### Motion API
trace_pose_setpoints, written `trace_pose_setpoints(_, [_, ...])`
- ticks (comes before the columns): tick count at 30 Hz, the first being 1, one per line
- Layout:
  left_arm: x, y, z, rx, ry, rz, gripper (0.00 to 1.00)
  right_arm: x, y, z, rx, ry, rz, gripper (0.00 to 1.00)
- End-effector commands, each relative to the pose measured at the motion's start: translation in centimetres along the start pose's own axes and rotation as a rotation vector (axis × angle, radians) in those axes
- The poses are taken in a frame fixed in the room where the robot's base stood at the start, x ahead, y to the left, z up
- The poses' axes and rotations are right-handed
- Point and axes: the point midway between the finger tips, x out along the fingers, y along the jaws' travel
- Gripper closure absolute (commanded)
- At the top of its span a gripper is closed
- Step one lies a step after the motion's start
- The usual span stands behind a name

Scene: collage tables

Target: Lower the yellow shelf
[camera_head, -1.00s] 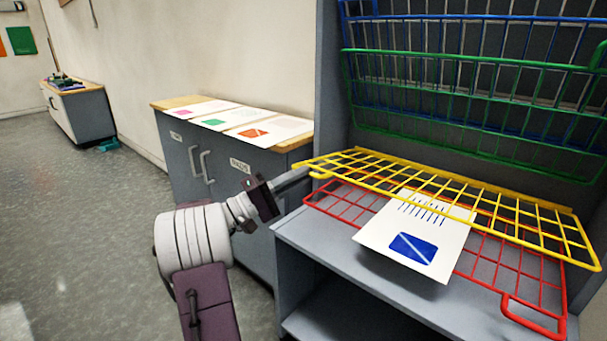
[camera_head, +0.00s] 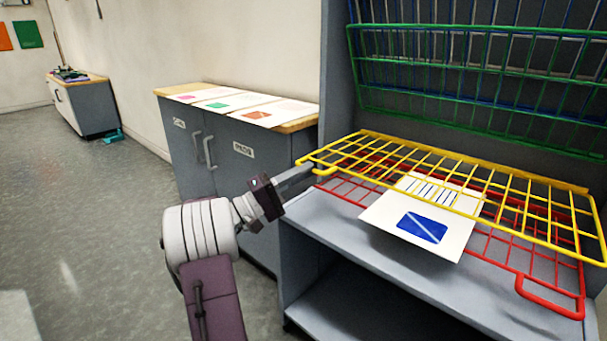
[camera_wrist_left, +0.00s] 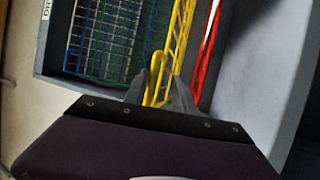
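The yellow shelf (camera_head: 470,180) is a wire rack in the grey cabinet on the right. It slopes gently above a red wire shelf (camera_head: 550,292), with a small gap between them. My left gripper (camera_head: 305,173) is at the yellow shelf's left front corner. In the left wrist view the looped yellow handle (camera_wrist_left: 155,85) sits between the grey fingers (camera_wrist_left: 165,95), which appear shut on it; the exact contact is partly hidden. My right gripper is out of view.
A white sheet with a blue picture (camera_head: 425,228) lies among the racks. Green (camera_head: 480,122) and blue (camera_head: 470,10) racks stand raised behind. A low cabinet with picture cards (camera_head: 222,103) stands to the left. The floor (camera_head: 85,200) at left is clear.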

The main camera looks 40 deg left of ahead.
Motion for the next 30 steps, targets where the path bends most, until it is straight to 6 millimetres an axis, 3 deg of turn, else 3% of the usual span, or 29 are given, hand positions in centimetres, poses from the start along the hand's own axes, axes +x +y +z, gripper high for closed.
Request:
trace_pose_setpoints(1, [-0.1, -0.9, 0.2, -0.014, -0.002, -0.011, 0.68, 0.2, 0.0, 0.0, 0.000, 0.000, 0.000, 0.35])
trace_pose_setpoints(20, [-0.2, -0.3, 0.0, -0.007, 0.001, -0.008, 0.68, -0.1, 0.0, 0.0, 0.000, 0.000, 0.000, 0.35])
trace_pose_setpoints(23, [-1.5, -0.1, -0.1, -0.008, 0.005, -0.009, 0.68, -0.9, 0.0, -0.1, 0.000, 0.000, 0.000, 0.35])
trace_pose_setpoints(30, [-6.8, 0.2, 0.0, -0.008, 0.003, -0.004, 0.68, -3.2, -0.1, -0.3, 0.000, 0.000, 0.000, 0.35])
